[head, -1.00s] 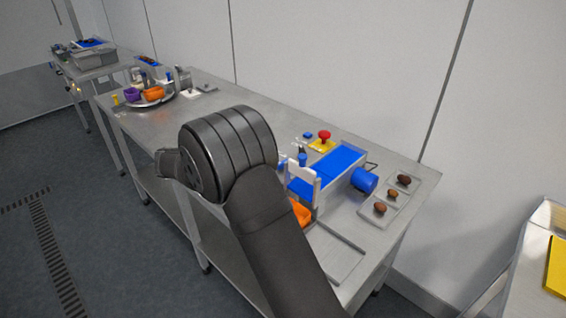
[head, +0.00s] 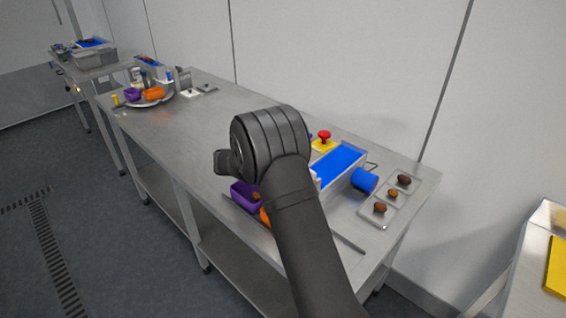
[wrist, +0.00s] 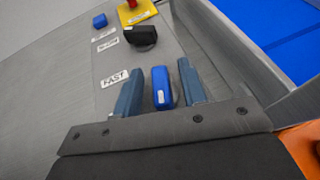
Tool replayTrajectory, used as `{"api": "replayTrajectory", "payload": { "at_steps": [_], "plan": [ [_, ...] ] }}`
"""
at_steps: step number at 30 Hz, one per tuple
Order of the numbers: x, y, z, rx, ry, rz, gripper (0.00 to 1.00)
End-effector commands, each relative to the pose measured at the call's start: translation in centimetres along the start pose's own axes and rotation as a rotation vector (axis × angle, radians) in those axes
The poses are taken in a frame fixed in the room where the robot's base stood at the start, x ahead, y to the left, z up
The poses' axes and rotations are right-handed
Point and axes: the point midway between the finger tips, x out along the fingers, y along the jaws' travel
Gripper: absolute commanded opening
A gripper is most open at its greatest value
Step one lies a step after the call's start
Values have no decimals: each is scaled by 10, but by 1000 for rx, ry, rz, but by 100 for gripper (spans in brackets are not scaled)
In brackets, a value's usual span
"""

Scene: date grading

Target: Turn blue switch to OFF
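The blue switch (wrist: 162,86) shows in the wrist view as an upright blue knob with a white mark on its face. It stands on a grey panel (wrist: 85,75), to the right of a label reading FAST (wrist: 115,78). My gripper (wrist: 160,86) is open, one blue-grey finger on each side of the knob. In the head view my arm hides the switch and the gripper.
Beyond the switch are a black knob (wrist: 142,36), a blue button (wrist: 99,20) and a red stop button on a yellow base (wrist: 135,12). A blue conveyor belt (head: 338,164) and its side wall (wrist: 230,55) lie to the right. Dates lie on trays (head: 381,208) farther right.

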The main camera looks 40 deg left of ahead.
Motion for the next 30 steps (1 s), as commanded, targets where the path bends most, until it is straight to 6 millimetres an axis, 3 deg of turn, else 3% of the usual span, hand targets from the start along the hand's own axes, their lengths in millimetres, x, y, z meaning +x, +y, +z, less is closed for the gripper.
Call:
{"api": "replayTrajectory", "payload": {
  "at_steps": [5,12,22,30],
  "plan": [
    [0,0,0,0,0,0,38],
    [0,0,0,0,0,0,0],
    [0,1,0,15,-1,-38,0],
    [0,2,-1,79,0,-189,0]
  ]
}}
